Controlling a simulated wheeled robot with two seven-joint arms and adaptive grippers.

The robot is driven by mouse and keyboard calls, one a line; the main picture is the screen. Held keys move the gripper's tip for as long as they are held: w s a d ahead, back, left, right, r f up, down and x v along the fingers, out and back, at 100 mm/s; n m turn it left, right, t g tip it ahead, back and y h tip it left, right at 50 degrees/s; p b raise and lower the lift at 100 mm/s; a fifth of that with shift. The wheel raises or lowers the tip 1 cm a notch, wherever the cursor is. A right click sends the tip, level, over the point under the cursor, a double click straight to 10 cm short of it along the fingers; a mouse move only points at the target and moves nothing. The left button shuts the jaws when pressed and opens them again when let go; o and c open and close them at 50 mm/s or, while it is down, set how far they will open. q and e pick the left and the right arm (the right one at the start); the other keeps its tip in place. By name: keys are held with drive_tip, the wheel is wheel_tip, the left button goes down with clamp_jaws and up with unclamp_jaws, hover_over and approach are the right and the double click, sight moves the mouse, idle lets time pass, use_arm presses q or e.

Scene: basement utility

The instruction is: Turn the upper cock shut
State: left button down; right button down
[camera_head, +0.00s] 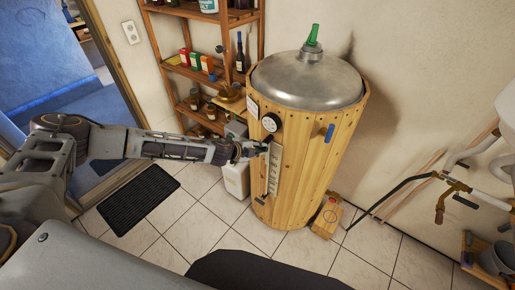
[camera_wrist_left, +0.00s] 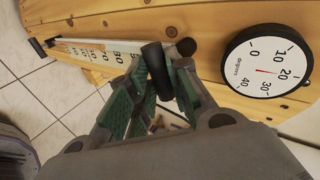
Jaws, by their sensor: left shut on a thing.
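A wood-clad tank (camera_head: 312,165) with a metal dome stands on the tiled floor. A sight gauge with a numbered scale (camera_head: 274,172) runs down its front. The upper cock's black handle (camera_wrist_left: 157,68) is at the top end of the scale in the left wrist view. My left gripper (camera_head: 254,148) reaches this upper end from the left. Its green-padded fingers (camera_wrist_left: 160,100) are shut around the black handle, partly hiding it. The lower cock (camera_head: 260,200) is at the bottom of the scale; its black handle also shows in the left wrist view (camera_wrist_left: 38,47). My right gripper is out of view.
A round dial thermometer (camera_head: 271,122) sits just above the gripper, close beside it in the left wrist view (camera_wrist_left: 266,62). A blue handle (camera_head: 330,133) is on the tank's right. A white canister (camera_head: 236,178) stands behind my left arm. Shelves (camera_head: 186,72) are at the back.

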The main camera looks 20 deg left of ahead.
use_arm(q)
drive_tip(key=shift+s+d+m+y, duration=0.1)
drive_tip(key=shift+d+m+y, duration=0.05)
drive_tip(key=shift+m+y, duration=0.4)
idle(0.4)
drive_tip(key=c, duration=1.4)
unclamp_jaws()
drive_tip(key=shift+c, duration=0.2)
drive_tip(key=shift+o, duration=0.6)
drive_tip(key=v, duration=1.2)
drive_tip(key=shift+d, duration=0.2)
